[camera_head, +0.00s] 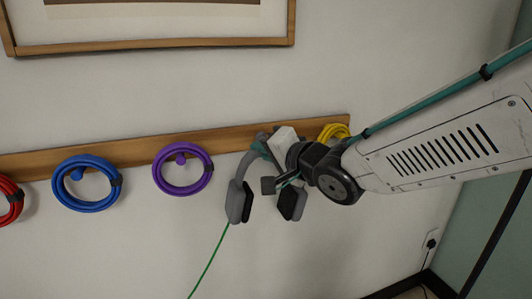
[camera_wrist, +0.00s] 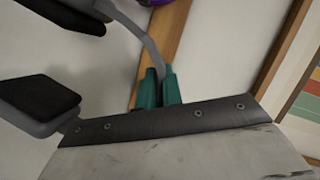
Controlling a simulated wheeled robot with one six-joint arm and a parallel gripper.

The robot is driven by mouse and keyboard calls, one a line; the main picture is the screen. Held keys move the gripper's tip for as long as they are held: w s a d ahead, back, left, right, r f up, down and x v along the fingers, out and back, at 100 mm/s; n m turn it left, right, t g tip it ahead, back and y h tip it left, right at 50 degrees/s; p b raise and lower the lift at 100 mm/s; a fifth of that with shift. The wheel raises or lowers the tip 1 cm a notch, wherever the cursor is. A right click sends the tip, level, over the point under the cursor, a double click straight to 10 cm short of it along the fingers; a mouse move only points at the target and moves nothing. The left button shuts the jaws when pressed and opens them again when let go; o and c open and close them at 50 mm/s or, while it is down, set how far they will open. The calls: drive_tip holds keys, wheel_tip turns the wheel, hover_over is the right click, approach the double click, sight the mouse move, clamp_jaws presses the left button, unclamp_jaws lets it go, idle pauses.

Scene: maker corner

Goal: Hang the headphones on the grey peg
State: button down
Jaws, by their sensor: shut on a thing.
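The grey headphones (camera_head: 235,200) with dark ear pads hang upright in front of the wooden rail, a thin green cable trailing down. My gripper (camera_head: 262,149) is at the top of the headband, in front of the rail. In the wrist view its teal fingers (camera_wrist: 159,86) are closed on the grey headband (camera_wrist: 151,45). One ear cup (camera_wrist: 40,103) shows at the left there. I cannot make out the grey peg; the gripper and headphones cover that part of the rail. Whether the band touches a peg cannot be told.
The wooden rail (camera_head: 225,139) also carries a purple coil (camera_head: 159,181), a blue coil (camera_head: 61,202) and a red coil (camera_head: 14,214) to the left. A yellow coil (camera_head: 334,130) hangs close to the right, partly behind my arm. A picture frame (camera_head: 150,48) is above.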

drive_tip(key=shift+w+a+f, duration=0.1)
drive_tip(key=shift+w+a, duration=0.3)
drive_tip(key=shift+w, duration=0.9)
drive_tip(key=shift+w+a+f, duration=0.1)
drive_tip(key=shift+w+a, duration=0.25)
drive_tip(key=shift+w, duration=1)
drive_tip(key=shift+w+a+f, duration=0.1)
drive_tip(key=shift+w+a, duration=0.3)
drive_tip(key=shift+w, duration=0.9)
drive_tip(key=shift+w+a+f, duration=0.1)
drive_tip(key=shift+w+f, duration=0.35)
drive_tip(key=shift+w, duration=0.05)
drive_tip(key=c, duration=1.5)
unclamp_jaws()
drive_tip(key=shift+s, duration=0.1)
drive_tip(key=shift+f, duration=0.15)
drive_tip(key=shift+f, duration=0.15)
